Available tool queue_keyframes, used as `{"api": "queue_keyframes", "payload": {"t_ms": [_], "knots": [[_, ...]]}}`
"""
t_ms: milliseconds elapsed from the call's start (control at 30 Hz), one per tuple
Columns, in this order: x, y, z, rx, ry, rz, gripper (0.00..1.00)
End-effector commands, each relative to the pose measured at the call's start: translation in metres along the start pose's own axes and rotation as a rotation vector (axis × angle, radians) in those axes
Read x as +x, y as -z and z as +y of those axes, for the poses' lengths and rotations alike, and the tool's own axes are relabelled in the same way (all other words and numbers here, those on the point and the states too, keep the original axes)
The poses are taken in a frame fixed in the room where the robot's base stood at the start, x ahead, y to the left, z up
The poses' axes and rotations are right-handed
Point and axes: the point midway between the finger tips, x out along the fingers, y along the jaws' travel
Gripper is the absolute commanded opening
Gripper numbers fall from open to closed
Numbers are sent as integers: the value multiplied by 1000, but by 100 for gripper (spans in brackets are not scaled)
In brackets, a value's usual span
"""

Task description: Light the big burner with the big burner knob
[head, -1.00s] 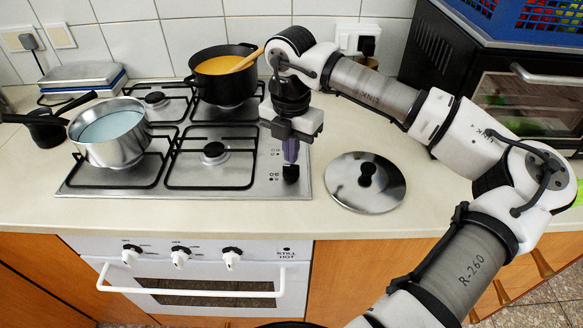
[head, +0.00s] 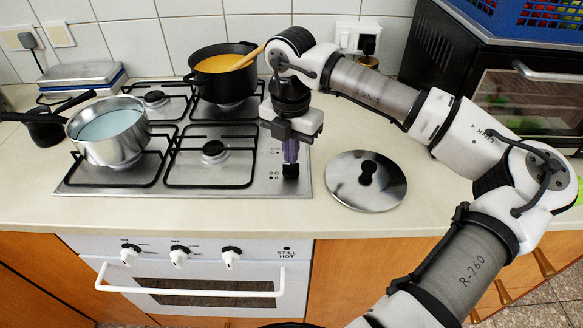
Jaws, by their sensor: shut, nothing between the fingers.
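My gripper (head: 291,170) points straight down over the right-hand strip of the steel hob (head: 250,190), and it is shut. Its dark tip is at or just above the strip; I cannot tell whether it touches a knob, and no hob knob shows clearly around it. Printed markings show on the strip near the gripper. The front right burner (head: 214,150) and the rear left burner (head: 154,97) are bare. The other two burners are hidden under pots, so I cannot tell which is the big one. No flame shows.
A steel pot (head: 110,135) with pale blue liquid stands front left. A black pot (head: 222,82) of orange soup with a wooden spoon stands rear right. A steel lid (head: 365,183) lies right of the hob. Three white knobs (head: 179,256) and a handle (head: 190,293) are on the oven front.

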Motion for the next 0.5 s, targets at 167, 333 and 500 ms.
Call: {"api": "queue_keyframes", "payload": {"t_ms": [167,333,500], "knots": [[4,0,0,0,0,0,0],[8,0,0,0,0,0,0],[11,0,0,0,0,0,0]]}}
